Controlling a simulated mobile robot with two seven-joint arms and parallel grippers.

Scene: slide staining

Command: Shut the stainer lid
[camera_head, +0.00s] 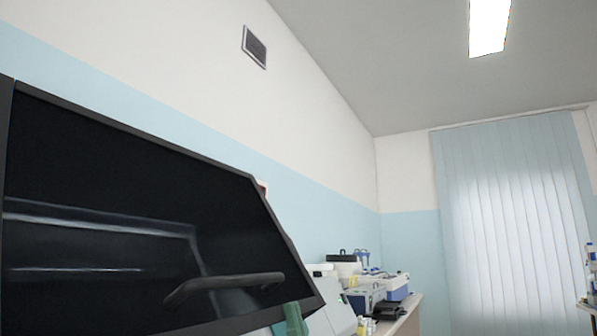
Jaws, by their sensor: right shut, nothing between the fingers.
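The stainer lid (110,190) is a large dark glossy panel in a black frame, filling the lower left of the head view. It stands raised and tilted. Its dark bar handle (225,286) sticks out near the panel's lower right. Only a green tip of my right gripper (291,319) shows at the bottom edge, just right of and below the handle, by the lid's lower right corner. It is shut and empty; I cannot tell whether it touches the lid. The stainer's body under the lid is out of view. My left gripper is not in view.
Behind the lid, a bench (411,318) along the wall carries white and grey lab devices (366,297). A curtained window (505,220) is at the right, with part of a shelf of bottles (590,275) at the right edge. The space above the lid is clear.

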